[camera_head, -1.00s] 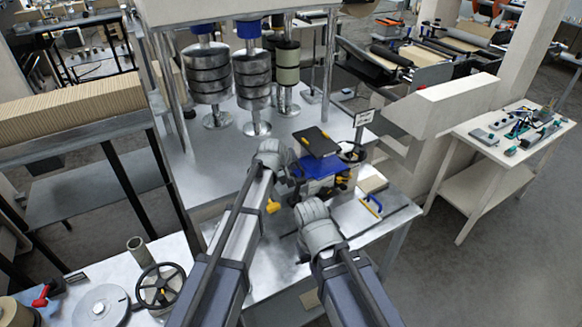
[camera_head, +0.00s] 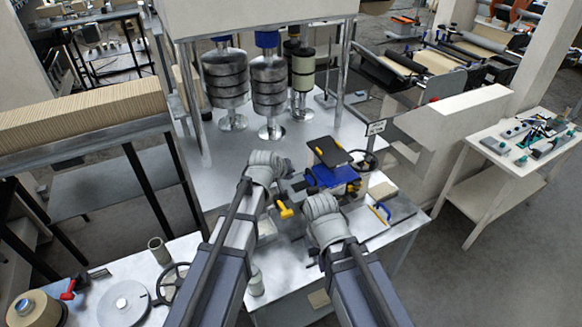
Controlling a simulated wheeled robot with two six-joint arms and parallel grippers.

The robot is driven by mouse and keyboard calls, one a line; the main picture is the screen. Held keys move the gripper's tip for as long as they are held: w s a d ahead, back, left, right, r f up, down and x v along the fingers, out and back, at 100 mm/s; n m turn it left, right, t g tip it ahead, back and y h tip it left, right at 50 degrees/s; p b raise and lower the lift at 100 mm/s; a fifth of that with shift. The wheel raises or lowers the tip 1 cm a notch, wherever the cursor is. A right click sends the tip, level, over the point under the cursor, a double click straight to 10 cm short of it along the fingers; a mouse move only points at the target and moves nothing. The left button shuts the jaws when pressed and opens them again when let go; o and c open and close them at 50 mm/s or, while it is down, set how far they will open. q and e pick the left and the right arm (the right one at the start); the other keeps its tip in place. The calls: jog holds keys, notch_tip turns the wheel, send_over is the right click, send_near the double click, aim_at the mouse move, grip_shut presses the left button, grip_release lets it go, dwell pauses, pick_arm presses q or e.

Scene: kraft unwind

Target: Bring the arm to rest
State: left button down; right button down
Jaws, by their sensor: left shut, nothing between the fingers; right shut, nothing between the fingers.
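My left arm comes up from the bottom centre, with its grey gripper end (camera_head: 266,167) just left of the blue device on the metal table. My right gripper (camera_head: 323,209) is lower and farther right, in front of the same device. Both grippers are shut and appear empty. Their fingertips are largely hidden by the grey wrist parts, and I cannot tell whether either touches anything. Both arms are still stretched forward over the table's front part.
The blue device (camera_head: 325,177) carries a dark tilted plate (camera_head: 328,152). A handwheel (camera_head: 174,284) and grey disc (camera_head: 122,303) are at lower left. The floor (camera_head: 490,285) at right is clear.

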pick_arm(q)
jog(key=s+f+m+g+y+b, duration=0.2)
jog(key=s+f+m+g+b, duration=0.2)
jog(key=s, duration=1)
jog(key=s+a+f+m+g+y+b, duration=0.1)
jog(key=s+f+m+g+y+b, duration=0.1)
jog(key=s+f+b, duration=0.8)
jog(key=s+f+m+g, duration=0.1)
jog(key=s+f+m, duration=0.1)
jog(key=s+f, duration=0.2)
jog(key=shift+f+g, duration=0.4)
jog(key=shift+f, duration=0.35)
